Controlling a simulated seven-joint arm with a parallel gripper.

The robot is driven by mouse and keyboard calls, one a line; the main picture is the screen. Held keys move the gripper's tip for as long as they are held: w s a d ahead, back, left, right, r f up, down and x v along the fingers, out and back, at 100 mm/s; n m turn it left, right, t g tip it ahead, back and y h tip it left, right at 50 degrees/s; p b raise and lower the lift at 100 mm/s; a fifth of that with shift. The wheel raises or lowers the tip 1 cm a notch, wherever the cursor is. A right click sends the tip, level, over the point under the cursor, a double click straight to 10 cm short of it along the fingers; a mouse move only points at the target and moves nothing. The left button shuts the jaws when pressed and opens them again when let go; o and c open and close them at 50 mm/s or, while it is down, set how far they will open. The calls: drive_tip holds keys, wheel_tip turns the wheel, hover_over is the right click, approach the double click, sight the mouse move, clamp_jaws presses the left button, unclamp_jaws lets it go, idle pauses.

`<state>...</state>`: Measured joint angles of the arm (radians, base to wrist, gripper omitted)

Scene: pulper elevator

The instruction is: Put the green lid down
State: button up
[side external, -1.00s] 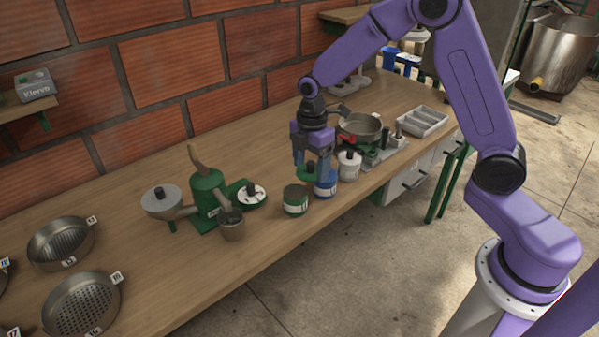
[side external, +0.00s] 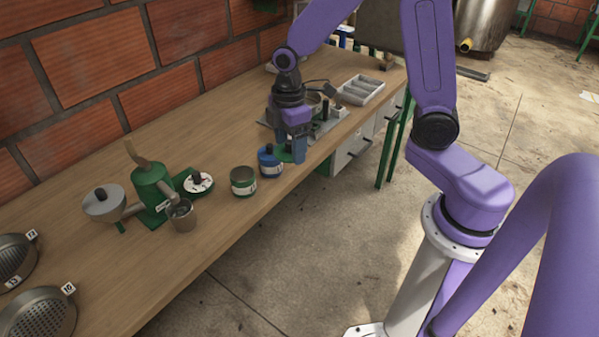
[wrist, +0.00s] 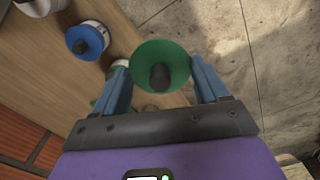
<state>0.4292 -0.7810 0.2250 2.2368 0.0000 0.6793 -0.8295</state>
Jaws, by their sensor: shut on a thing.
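My gripper (side external: 293,155) is shut on the green lid (side external: 287,154), held in the air just right of the blue canister. In the wrist view the lid (wrist: 150,53) is a green disc with a black knob between my blue fingers. The green canister (side external: 243,182) stands open on the wooden bench (side external: 225,215), left of the blue canister (side external: 270,164). The blue canister has its lid and black knob on. In the wrist view the green lid overlaps the bench's front edge and the floor.
A green pulper (side external: 150,187), a metal cup (side external: 181,215) and a round dial (side external: 198,183) stand left on the bench. Sieves (side external: 40,312) lie at the far left. A grey divided tray (side external: 361,89) is behind on the right. Bare bench lies in front of the pulper.

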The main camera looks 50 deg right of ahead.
drive_tip(key=m, duration=0.2)
drive_tip(key=d+f+m, duration=0.1)
drive_tip(key=m, duration=0.1)
drive_tip(key=d+f+m, duration=0.1)
drive_tip(key=m, duration=0.2)
drive_tip(key=shift+s+d, duration=0.1)
drive_tip(key=shift+d, duration=0.05)
drive_tip(key=d+f+m, duration=0.2)
drive_tip(key=m, duration=0.4)
hover_over(240, 162)
drive_tip(key=s+a, duration=0.2)
drive_tip(key=s, duration=0.1)
wheel_tip(240, 162, down, 3)
drive_tip(key=shift+m, duration=0.3)
drive_tip(key=shift+a+f, duration=0.1)
drive_tip(key=shift+f, duration=5)
drive_tip(key=shift+f, duration=0.2)
drive_tip(key=o, duration=1)
drive_tip(key=shift+r, duration=0.15)
